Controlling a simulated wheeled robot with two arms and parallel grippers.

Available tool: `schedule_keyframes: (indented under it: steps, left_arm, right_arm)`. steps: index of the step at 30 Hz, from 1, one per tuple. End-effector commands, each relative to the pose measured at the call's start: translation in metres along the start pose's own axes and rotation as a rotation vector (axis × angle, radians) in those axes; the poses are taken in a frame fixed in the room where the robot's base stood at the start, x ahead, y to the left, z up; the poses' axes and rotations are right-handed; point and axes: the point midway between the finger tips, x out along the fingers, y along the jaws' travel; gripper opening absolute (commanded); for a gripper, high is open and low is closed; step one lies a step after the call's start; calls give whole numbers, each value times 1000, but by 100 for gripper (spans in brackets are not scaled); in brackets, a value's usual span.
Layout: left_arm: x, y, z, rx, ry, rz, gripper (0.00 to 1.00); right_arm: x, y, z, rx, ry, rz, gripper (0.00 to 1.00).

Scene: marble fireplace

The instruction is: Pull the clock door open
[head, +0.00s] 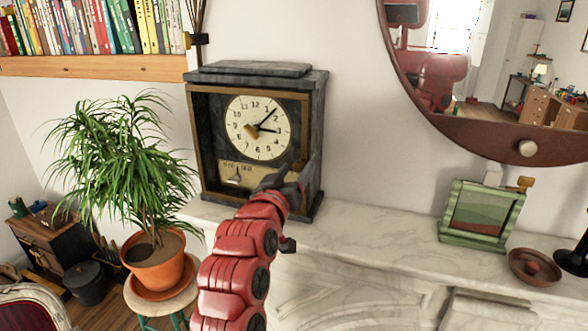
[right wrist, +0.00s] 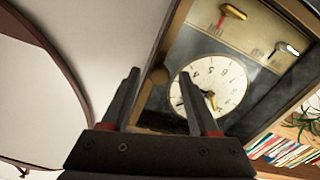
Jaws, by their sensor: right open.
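The clock (head: 258,70) is a dark grey box standing on the marble mantel. Its brass-framed door (head: 193,140) looks closed, with a white dial (head: 258,127) behind it. My right gripper (head: 298,174) is at the clock's lower right front. My left gripper is not in view.
A potted plant (head: 155,262) stands on a stool at the left. A bookshelf (head: 95,67) is above it. On the mantel (head: 370,235) at the right are a green picture frame (head: 480,213) and a brown dish (head: 534,268). A round mirror (head: 440,125) hangs above. The mantel between clock and frame is clear.

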Motion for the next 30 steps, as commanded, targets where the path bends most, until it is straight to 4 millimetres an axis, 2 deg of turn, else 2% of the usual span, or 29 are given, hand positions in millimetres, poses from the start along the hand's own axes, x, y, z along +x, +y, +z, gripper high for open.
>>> schedule_keyframes:
  steps: [3, 13, 30]
  left_arm:
    - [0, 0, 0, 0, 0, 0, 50]
    - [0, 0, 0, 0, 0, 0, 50]
    - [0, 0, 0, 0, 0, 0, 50]
  right_arm:
    - [0, 0, 0, 0, 0, 0, 59]
    - [-1, 0, 0, 0, 1, 0, 0]
    - [-1, -1, -1, 0, 2, 0, 0]
